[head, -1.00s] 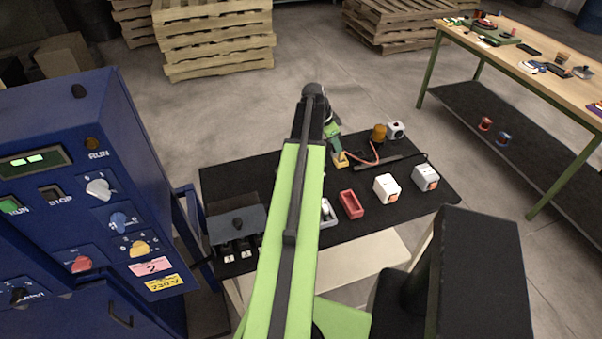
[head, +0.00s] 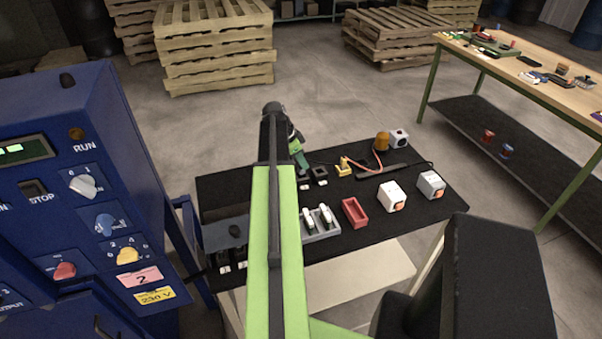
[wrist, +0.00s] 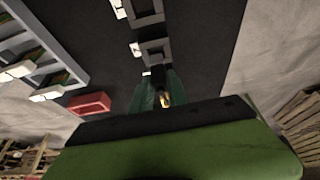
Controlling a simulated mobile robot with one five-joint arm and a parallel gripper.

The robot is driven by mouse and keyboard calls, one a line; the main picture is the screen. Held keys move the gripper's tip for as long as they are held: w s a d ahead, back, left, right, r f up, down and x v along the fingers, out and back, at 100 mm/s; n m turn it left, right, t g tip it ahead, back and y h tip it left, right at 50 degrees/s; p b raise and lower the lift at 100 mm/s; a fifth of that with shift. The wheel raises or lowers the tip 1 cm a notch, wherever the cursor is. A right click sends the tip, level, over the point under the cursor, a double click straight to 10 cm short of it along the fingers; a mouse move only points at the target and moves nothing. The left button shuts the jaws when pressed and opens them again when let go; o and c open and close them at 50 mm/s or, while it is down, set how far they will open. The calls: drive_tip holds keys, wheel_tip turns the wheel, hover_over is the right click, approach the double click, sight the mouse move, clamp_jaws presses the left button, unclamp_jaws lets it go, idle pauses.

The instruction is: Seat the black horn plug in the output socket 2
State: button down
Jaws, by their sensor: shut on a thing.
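My gripper (wrist: 160,98) is shut on the black horn plug (wrist: 157,76), which shows as a dark shape between the green fingers in the wrist view. In the head view my gripper (head: 303,163) hangs above the table, behind the sockets. The nearer grey square socket (wrist: 155,52) is just ahead of the plug; a second socket (wrist: 145,12) lies beyond it. The sockets also show in the head view (head: 319,175). Whether plug and socket touch is unclear. A small yellow patch shows beside the plug.
A grey tray (head: 332,230) with white pieces and a red tray (head: 355,213) stand nearer me. A yellow piece (head: 343,168) with a red cable, an orange cylinder (head: 382,141) and white boxes (head: 391,195) lie rightward. A blue cabinet (head: 130,180) stands at left.

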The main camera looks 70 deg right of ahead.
wheel_tip(320, 180, down, 4)
drive_tip(key=b, duration=0.3)
drive_tip(key=shift+f+b, duration=0.15)
drive_tip(key=shift+b, duration=0.2)
drive_tip(key=shift+r, duration=0.25)
drive_tip(key=shift+f, duration=0.2)
drive_tip(key=c, duration=1.3)
unclamp_jaws()
drive_tip(key=shift+r, duration=0.1)
drive_tip(key=p+v, duration=1.1)
drive_tip(key=v, duration=0.1)
drive_tip(key=shift+p, duration=0.3)
